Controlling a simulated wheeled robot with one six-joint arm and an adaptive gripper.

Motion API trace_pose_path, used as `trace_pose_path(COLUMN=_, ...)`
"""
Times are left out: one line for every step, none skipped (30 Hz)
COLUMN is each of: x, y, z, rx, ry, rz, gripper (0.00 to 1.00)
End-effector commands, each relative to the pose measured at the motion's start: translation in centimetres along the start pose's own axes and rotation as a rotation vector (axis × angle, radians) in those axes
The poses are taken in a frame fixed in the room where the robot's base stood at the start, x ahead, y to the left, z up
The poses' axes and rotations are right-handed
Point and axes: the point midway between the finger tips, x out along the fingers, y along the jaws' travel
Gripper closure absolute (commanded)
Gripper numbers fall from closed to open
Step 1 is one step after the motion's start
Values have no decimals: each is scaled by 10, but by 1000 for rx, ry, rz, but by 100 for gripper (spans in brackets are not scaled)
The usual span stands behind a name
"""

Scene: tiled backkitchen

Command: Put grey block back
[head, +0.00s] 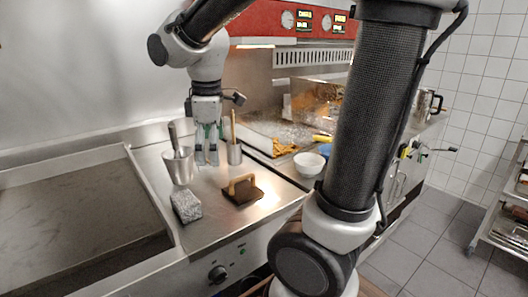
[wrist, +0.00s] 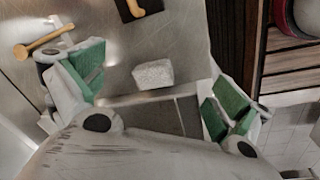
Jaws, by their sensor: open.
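The grey block (head: 186,206) is a speckled grey brick lying on the steel counter, near its front edge and right of the flat griddle. It also shows in the wrist view (wrist: 153,74), lying between the spread fingers but apart from them. My gripper (head: 207,158) points down above the counter, behind and slightly right of the block in the head view. In the wrist view my gripper (wrist: 158,88) has its green-padded fingers wide apart, with nothing held.
A metal cup (head: 178,168) with a dark-handled tool stands behind the block. A dark press (head: 243,195) with a wooden handle lies right of the block. A white bowl (head: 309,164) stands further right.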

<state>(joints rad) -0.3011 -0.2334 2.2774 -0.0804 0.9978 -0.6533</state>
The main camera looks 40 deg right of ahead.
Motion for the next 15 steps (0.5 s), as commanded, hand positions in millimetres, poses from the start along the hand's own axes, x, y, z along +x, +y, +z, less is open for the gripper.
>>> trace_pose_path(x=-12, y=-5, z=29, rx=152, ry=39, rz=25, gripper=0)
trace_pose_path(x=-16, y=-10, z=44, rx=246, ry=60, rz=36, gripper=0)
trace_pose_path(x=-21, y=-16, z=62, rx=366, ry=88, rz=49, gripper=0)
trace_pose_path(x=-23, y=-22, z=74, rx=454, ry=109, rz=57, gripper=0)
trace_pose_path(x=-26, y=-27, z=86, rx=535, ry=129, rz=65, gripper=0)
trace_pose_path(x=-27, y=-34, z=99, rx=635, ry=154, rz=73, gripper=0)
trace_pose_path(x=-28, y=-39, z=108, rx=701, ry=173, rz=79, gripper=0)
trace_pose_path(x=-28, y=-44, z=115, rx=763, ry=189, rz=83, gripper=0)
trace_pose_path(x=-28, y=-49, z=123, rx=832, ry=208, rz=88, gripper=0)
trace_pose_path(x=-28, y=-53, z=128, rx=875, ry=221, rz=91, gripper=0)
trace_pose_path(x=-28, y=-56, z=132, rx=911, ry=231, rz=93, gripper=0)
trace_pose_path(x=-28, y=-59, z=136, rx=949, ry=241, rz=95, gripper=0)
trace_pose_path(x=-28, y=-60, z=138, rx=970, ry=247, rz=96, gripper=0)
trace_pose_path(x=-27, y=-61, z=139, rx=985, ry=252, rz=96, gripper=0)
trace_pose_path(x=-27, y=-62, z=140, rx=998, ry=255, rz=96, gripper=0)
